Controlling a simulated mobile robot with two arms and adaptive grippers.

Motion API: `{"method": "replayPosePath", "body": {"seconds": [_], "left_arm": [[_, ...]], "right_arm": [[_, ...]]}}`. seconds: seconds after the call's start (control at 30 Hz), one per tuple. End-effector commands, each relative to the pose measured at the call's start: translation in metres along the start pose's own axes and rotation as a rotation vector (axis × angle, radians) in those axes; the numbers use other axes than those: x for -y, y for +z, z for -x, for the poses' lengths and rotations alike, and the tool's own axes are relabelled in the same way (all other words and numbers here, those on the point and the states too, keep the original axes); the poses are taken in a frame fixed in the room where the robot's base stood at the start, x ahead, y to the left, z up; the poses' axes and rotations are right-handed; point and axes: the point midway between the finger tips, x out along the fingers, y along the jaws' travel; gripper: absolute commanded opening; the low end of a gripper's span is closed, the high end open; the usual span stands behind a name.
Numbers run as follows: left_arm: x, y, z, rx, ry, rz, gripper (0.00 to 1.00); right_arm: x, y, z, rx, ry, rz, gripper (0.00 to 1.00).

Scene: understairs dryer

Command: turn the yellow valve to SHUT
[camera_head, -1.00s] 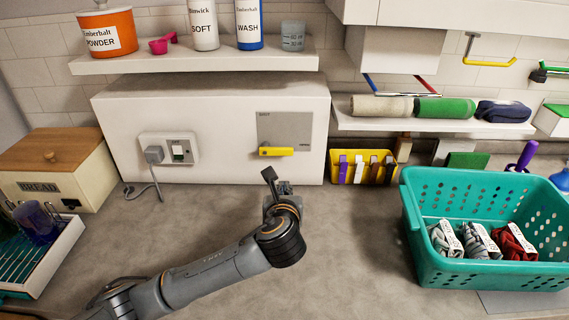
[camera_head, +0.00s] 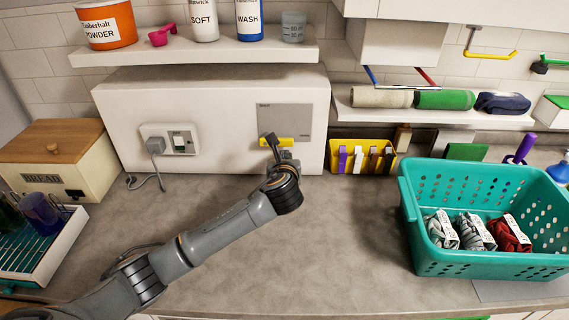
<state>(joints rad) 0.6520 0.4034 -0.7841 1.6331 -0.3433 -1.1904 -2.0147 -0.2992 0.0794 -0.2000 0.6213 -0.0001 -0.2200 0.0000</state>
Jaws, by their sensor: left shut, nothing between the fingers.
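The yellow valve handle (camera_head: 286,142) lies level across the lower part of a grey plate (camera_head: 294,118) on the white box's front face. Small lettering at the plate's upper left and lower right is too small to read. My left gripper (camera_head: 272,140) is shut and empty, in front of the handle, and hides part of its left half. I cannot tell whether the fingers touch it. My right gripper is not in view.
A white shelf (camera_head: 190,54) with bottles overhangs the box (camera_head: 222,135). A socket with a plug (camera_head: 170,140) sits left of the plate. A yellow caddy (camera_head: 337,160) and teal basket (camera_head: 430,250) stand to the right. The middle counter is clear.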

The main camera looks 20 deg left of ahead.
Motion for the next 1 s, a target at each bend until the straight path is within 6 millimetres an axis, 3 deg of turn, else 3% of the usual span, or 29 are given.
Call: {"method": "replayPosePath", "body": {"seconds": [0.17, 1.0], "left_arm": [[0.0002, 0.0099, 0.0040, -0.002, 0.000, 0.000, 0.00], [0.0010, 0.0148, 0.0058, -0.001, -0.025, 0.071, 0.00]], "right_arm": [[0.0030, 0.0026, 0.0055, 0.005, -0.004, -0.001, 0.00], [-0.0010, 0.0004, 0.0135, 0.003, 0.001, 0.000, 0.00]]}}
